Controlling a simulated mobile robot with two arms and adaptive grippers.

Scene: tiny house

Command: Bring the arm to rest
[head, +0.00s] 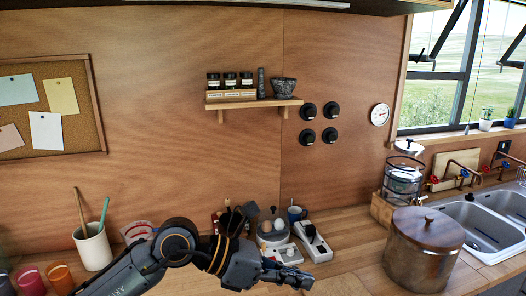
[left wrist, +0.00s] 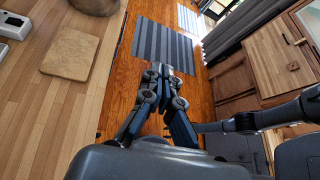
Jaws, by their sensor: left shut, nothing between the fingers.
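My left arm reaches in from the bottom left of the head view. Its gripper (head: 302,279) is shut and empty, near the front of the wooden counter (head: 345,262). In the left wrist view the fingers of the left gripper (left wrist: 164,70) are together with nothing between them, seen against the wooden floor. A grey arm link of mine crosses the right side of that view. My right gripper does not show in either view.
A lidded pot (head: 424,245) stands right of the gripper, before the sink (head: 490,222). The left wrist view shows a board (left wrist: 71,54) on the counter and a striped rug (left wrist: 163,45).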

